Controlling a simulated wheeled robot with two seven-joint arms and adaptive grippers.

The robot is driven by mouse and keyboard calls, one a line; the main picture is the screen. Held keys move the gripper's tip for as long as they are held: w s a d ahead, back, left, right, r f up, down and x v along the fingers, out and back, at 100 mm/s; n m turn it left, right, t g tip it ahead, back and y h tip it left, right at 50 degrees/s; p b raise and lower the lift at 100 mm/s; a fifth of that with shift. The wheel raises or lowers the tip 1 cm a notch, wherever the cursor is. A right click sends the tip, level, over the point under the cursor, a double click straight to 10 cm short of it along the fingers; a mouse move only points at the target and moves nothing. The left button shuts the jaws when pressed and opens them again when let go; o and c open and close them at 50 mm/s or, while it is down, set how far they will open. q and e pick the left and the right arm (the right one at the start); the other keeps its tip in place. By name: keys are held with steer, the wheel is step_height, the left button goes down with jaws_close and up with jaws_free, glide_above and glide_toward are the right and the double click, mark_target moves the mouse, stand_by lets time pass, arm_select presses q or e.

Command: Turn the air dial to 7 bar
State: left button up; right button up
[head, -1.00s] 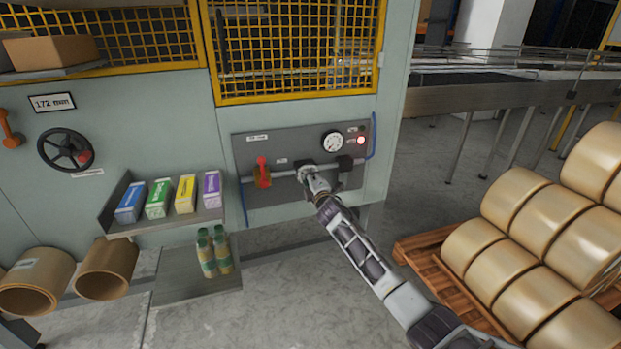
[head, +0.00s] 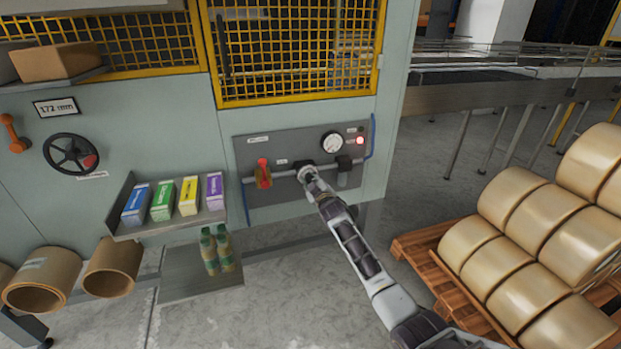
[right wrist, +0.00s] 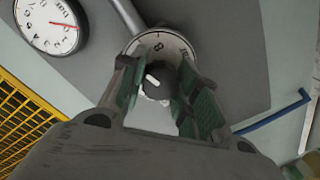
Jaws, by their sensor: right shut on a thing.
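The air dial (right wrist: 158,45) shows in the right wrist view as a pale ring with dark figures, one of them an 8, around a dark knob with a white mark (right wrist: 153,80). My right gripper (right wrist: 160,88) has its green-padded fingers on both sides of the knob and is shut on it. In the head view my right gripper (head: 307,174) is at the grey panel (head: 285,195) and hides most of the dial. A round gauge (head: 331,142) sits above right; it also shows in the right wrist view (right wrist: 45,28) with a red needle. My left gripper is not in view.
A red valve handle (head: 263,168) is left of the dial on the pipe. A dark fitting (head: 344,163) is close on its right. A red lamp (head: 360,140) glows beside the gauge. A pallet (head: 428,262) of rolls stands at the right.

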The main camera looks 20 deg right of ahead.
steer(key=shift+m, duration=0.4)
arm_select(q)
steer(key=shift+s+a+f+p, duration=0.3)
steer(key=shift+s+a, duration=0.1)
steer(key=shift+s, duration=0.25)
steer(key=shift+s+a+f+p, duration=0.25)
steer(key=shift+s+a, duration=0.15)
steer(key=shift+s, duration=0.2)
arm_select(e)
steer(key=shift+f+m, duration=0.15)
steer(key=shift+m, duration=0.85)
steer(key=o, duration=1)
steer(key=shift+o, duration=0.3)
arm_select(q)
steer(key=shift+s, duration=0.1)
arm_select(e)
steer(key=shift+s, duration=0.1)
steer(key=s, duration=1.1)
steer(key=shift+s+d+r, duration=0.3)
steer(key=shift+s+d, duration=0.05)
steer(key=shift+s, duration=0.05)
